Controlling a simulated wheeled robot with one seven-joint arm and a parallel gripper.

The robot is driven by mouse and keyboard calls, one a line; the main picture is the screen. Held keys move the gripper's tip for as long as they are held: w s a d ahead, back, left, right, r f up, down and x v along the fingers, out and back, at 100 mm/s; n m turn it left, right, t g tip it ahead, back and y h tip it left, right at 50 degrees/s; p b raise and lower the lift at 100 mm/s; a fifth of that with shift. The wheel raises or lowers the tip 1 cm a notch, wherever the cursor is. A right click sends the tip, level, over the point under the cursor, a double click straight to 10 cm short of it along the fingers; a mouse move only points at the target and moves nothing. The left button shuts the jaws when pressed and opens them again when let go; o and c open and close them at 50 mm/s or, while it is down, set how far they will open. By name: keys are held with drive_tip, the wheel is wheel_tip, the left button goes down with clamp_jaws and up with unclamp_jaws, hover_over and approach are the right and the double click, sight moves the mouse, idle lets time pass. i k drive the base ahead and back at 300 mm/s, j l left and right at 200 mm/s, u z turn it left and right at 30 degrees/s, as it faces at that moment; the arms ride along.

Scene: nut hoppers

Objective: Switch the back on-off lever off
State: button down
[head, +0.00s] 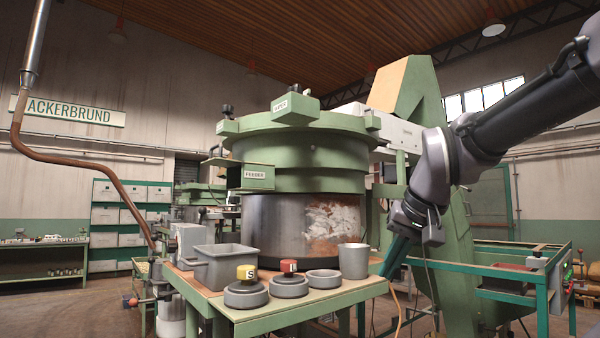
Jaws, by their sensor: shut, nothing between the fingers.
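I cannot make out for certain any on-off lever, back or front. The green feeder machine (300,155) stands in the middle, with a plate marked FEEDER (256,174) on its front left. A small control box (561,288) with a lit green spot and a red spot is at the far right; no lever on it can be told. My gripper (387,272) hangs from the arm at the right of the machine's drum, pointing down and left. It looks shut and empty, beyond the right end of the front table. Its fingertips are small and dark.
The green front table (300,308) carries a grey bin (222,268), a yellow-topped weight (246,290), a red-topped weight (289,282), a grey ring (323,284) and a cup (353,261). A teal railing (500,295) stands right. A brown pipe (75,163) hangs left.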

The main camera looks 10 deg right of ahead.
sight(155, 238)
drive_tip(key=k+j, duration=0.3)
drive_tip(key=j, duration=1.55)
drive_tip(key=i+j, duration=0.3)
drive_tip(key=j, duration=0.15)
drive_tip(key=i+j+z, duration=0.1)
drive_tip(key=i+j, duration=0.4)
drive_tip(key=i, duration=0.1)
